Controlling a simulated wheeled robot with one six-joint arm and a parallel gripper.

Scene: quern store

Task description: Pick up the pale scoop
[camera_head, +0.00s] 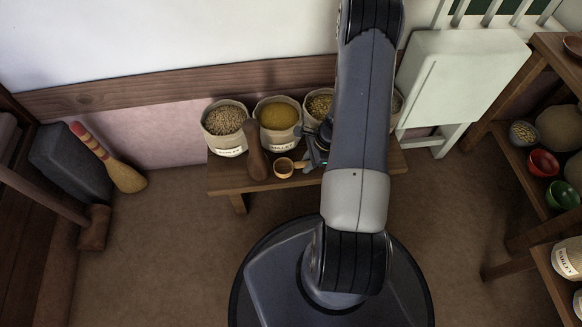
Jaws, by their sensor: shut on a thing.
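The pale scoop (284,168) is a small tan wooden cup with its handle pointing right. It is at the front of the low wooden bench (226,184). My gripper (308,163) is at the scoop's right side, shut on its handle. My arm covers much of the gripper and part of the bench. I cannot tell whether the scoop touches the bench top or is a little above it.
A brown wooden pestle-like piece (256,152) stands just left of the scoop. Sacks of barley (226,122), yellow grain (278,114) and other grain (319,104) line the bench's back. A white folding table (462,80) and a shelf with bowls (543,163) are at right.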

